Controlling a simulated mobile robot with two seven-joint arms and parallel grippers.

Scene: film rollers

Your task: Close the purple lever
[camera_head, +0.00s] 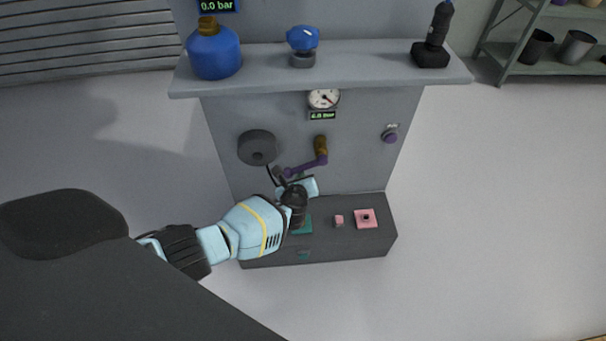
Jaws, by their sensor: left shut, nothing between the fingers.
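The purple lever (304,167) is on the front panel of the grey cabinet (364,120), below a round gauge. Its purple arm slants from the lower left up to the right, where a brown upright grip (320,146) stands on its end. My left gripper (280,178) is shut and empty, just below and left of the lever's lower left end. I cannot tell whether it touches the lever. The light blue wrist of my left arm hides part of the lower ledge. My right gripper is out of view.
A black round knob (257,148) is left of the lever and a small purple knob (390,134) is right. The gauge (323,99) is above. A blue bottle (213,52) stands on the top shelf. Pink blocks (366,218) are on the lower ledge (376,239).

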